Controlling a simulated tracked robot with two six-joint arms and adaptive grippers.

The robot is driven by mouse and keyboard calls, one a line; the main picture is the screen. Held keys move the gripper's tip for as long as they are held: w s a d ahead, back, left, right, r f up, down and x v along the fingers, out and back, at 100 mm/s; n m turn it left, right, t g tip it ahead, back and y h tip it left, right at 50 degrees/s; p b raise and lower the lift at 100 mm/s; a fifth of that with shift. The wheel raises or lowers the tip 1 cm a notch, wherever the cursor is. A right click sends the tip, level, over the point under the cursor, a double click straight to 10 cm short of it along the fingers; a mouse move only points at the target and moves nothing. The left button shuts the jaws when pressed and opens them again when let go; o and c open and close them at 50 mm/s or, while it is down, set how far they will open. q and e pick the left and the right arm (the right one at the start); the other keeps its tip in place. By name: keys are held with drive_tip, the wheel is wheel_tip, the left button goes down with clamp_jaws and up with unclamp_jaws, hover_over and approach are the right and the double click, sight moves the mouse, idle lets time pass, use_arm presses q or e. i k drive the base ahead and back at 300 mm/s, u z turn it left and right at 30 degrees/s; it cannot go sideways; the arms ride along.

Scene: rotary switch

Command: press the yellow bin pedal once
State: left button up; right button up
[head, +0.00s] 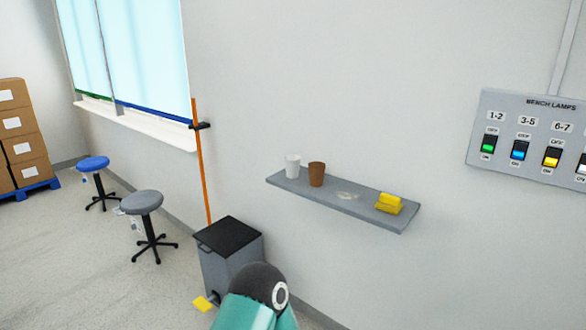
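The yellow bin pedal (203,303) sticks out at the foot of a grey pedal bin, low at the front left. The bin (219,274) stands against the wall, and its black lid (228,235) looks closed. A teal and dark rounded part of my own arm is in front of the bin's lower right and hides that side. The pedal is just left of this part, and I cannot tell how far apart they are. Neither gripper's fingers show in the head view.
A wall shelf (330,196) holds a white cup (292,166), a brown cup (316,174) and yellow sponges (389,203). An orange pole (202,165) stands behind the bin. Grey (141,202) and blue (92,164) stools stand left. A switch panel (500,145) is at right. Floor left of the pedal is clear.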

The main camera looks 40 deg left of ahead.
sight(203, 305)
drive_tip(key=z, duration=1.25)
drive_tip(key=i, duration=0.15)
drive_tip(key=u, duration=3.1)
drive_tip(key=k, duration=0.8)
drive_tip(key=u, duration=0.25)
drive_tip(key=i, duration=0.8)
drive_tip(key=z, duration=0.15)
